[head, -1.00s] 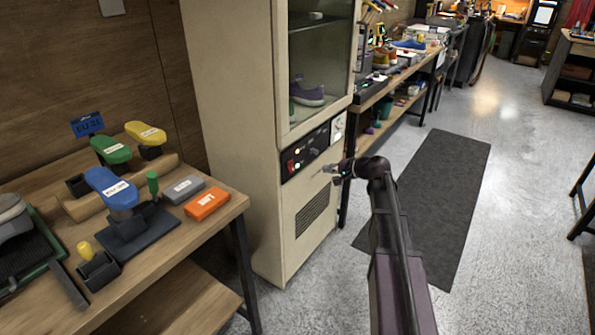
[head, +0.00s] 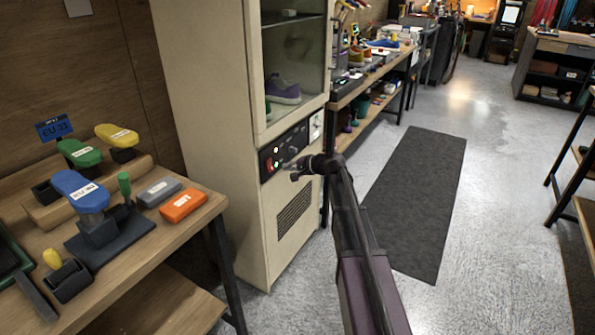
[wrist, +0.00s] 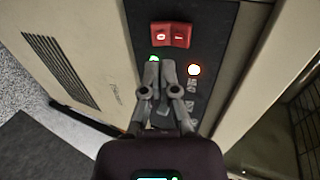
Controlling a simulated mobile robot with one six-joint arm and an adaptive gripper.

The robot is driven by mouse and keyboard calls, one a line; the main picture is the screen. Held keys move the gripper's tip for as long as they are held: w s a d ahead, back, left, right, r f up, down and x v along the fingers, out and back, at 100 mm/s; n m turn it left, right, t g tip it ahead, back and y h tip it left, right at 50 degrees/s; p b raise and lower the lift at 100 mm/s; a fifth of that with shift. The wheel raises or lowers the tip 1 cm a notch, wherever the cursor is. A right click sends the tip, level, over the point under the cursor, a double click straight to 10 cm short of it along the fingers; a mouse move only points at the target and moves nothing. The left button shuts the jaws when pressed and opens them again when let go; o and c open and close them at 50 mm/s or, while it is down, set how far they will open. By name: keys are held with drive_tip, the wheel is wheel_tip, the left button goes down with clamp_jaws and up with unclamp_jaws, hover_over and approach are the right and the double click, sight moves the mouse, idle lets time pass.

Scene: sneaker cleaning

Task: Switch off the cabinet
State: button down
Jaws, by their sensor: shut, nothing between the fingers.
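The cabinet (head: 218,130) is a tall beige unit with a glass-fronted compartment and a black control panel (head: 292,144). A red rocker switch (wrist: 171,35) marked O and a line sits on that panel, also visible in the head view (head: 267,165). A green light (wrist: 153,58) and an orange-white light (wrist: 194,70) are lit beside it. My gripper (wrist: 160,65) is shut and empty, its tips just short of the switch in the wrist view; contact is not visible. In the head view my gripper (head: 294,174) is in front of the panel's lower edge, right of the switch.
A vent grille (head: 295,212) is below the panel. A wooden bench (head: 150,262) with coloured shoe forms stands left of the cabinet. A long workbench (head: 345,93) extends behind it. A dark mat (head: 415,200) lies on the open floor at right.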

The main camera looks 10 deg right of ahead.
sight(270, 164)
drive_tip(key=b+x, duration=0.1)
drive_tip(key=x, duration=0.4)
drive_tip(key=shift+w+a+f+b, duration=0.2)
drive_tip(key=shift+w+b, duration=0.05)
drive_tip(key=shift+b, duration=0.15)
drive_tip(key=shift+a, duration=0.4)
drive_tip(key=shift+d, duration=0.35)
drive_tip(key=shift+r, duration=0.25)
drive_tip(key=shift+r+p, duration=0.5)
drive_tip(key=shift+p, duration=0.15)
